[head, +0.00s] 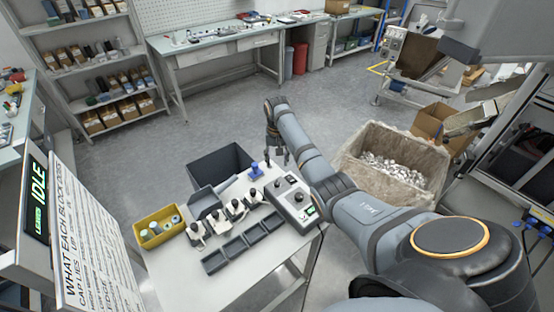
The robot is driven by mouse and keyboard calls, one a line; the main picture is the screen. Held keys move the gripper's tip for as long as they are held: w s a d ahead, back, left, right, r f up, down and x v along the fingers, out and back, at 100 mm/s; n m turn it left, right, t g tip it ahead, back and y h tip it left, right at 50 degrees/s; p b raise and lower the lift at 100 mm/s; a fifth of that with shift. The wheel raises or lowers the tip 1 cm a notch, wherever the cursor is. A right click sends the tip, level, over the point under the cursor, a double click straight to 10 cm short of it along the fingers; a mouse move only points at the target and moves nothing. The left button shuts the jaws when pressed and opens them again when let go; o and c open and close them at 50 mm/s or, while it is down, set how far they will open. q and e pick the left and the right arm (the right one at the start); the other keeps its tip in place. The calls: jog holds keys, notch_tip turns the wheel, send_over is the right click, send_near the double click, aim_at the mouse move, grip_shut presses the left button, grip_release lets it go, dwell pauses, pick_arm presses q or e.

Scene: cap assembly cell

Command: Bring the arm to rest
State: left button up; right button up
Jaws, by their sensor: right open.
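My right arm reaches in from the lower right. Its gripper (277,158) hangs over the far right corner of the small white table (178,278), pointing down. Its fingers are open, and I see nothing between them. It is close to a blue piece (255,169) on the table and behind a grey control box (293,200); I cannot tell the exact height. My left gripper is not in view.
The table holds a yellow bin (148,244), several black-knobbed fixtures (237,207) and a dark compartment tray (242,248). A dark bin (219,163) stands behind it. A lined crate of metal parts (365,139) stands right. An IDLE display (38,192) is at left.

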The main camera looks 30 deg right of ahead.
jog(key=shift+r, duration=0.1)
dwell(0.4)
jog(key=s+a+f+n+t+h, duration=0.1)
jog(key=s+a+f+n, duration=0.4)
jog(key=s+f, duration=0.4)
jog(key=s+a+r+n+t, duration=0.1)
jog(key=s+a+r, duration=0.15)
jog(key=s, duration=0.45)
jog(key=s+a+r+t, duration=0.1)
jog(key=s+a+r, duration=0.15)
jog(key=s, duration=0.35)
jog(key=s+a+r+n+t, duration=0.1)
jog(key=s+a+r, duration=0.15)
jog(key=s, duration=0.45)
notch_tip(320, 180, down, 32)
jog(key=s+d+r+g+b, duration=0.1)
jog(key=s+d+g+b, duration=0.1)
jog(key=s+d+b, duration=0.1)
jog(key=s+f+b, duration=0.2)
jog(key=s+f, duration=1.5)
jog(key=shift+s+d+f+m+g, duration=0.3)
jog(key=shift+f+g, duration=0.1)
